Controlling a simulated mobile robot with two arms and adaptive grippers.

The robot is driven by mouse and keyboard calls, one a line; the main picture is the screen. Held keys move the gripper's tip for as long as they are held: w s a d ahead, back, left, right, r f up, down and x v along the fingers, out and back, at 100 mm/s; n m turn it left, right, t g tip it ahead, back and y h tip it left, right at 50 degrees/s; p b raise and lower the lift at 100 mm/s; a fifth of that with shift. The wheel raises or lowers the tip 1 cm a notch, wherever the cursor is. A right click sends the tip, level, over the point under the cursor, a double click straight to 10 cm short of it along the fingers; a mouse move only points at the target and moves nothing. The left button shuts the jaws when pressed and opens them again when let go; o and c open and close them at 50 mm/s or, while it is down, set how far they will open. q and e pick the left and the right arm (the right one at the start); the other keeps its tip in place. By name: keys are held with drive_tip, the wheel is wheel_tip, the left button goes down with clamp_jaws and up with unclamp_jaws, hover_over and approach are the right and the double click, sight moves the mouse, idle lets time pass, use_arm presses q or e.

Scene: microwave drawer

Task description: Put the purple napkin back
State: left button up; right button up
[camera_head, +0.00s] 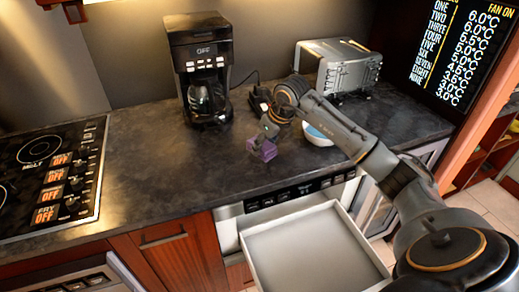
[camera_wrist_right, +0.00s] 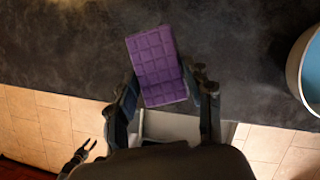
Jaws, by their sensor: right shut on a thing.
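The purple napkin (camera_head: 262,150) is a small folded block with a grid pattern. It also shows in the right wrist view (camera_wrist_right: 158,65), between the fingers. My right gripper (camera_head: 267,135) is shut on it and points down over the dark counter. Whether the napkin touches the counter is unclear. An open, pale, empty drawer (camera_head: 310,248) juts out below the counter, to the front right of the napkin. My left gripper (camera_wrist_right: 88,150) shows small and dark at the lower left of the right wrist view, its fingers apart.
A blue-and-white bowl (camera_head: 318,136) stands right of the napkin, partly behind my right arm. A coffee maker (camera_head: 203,68) and a silver toaster-like appliance (camera_head: 340,66) stand at the back. A cooktop (camera_head: 50,180) is at left. The counter's left middle (camera_head: 150,170) is clear.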

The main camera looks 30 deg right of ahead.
sight(260, 164)
drive_tip(key=shift+w+a+f, duration=0.15)
drive_tip(key=shift+w+f, duration=0.35)
drive_tip(key=shift+f, duration=0.15)
drive_tip(key=p+x, duration=0.1)
drive_tip(key=x, duration=0.1)
drive_tip(key=p+x, duration=0.1)
drive_tip(key=shift+s+a+f, duration=0.1)
drive_tip(key=shift+s+f, duration=0.1)
drive_tip(key=shift+f, duration=0.4)
drive_tip(key=shift+f, duration=0.15)
drive_tip(key=o, duration=1)
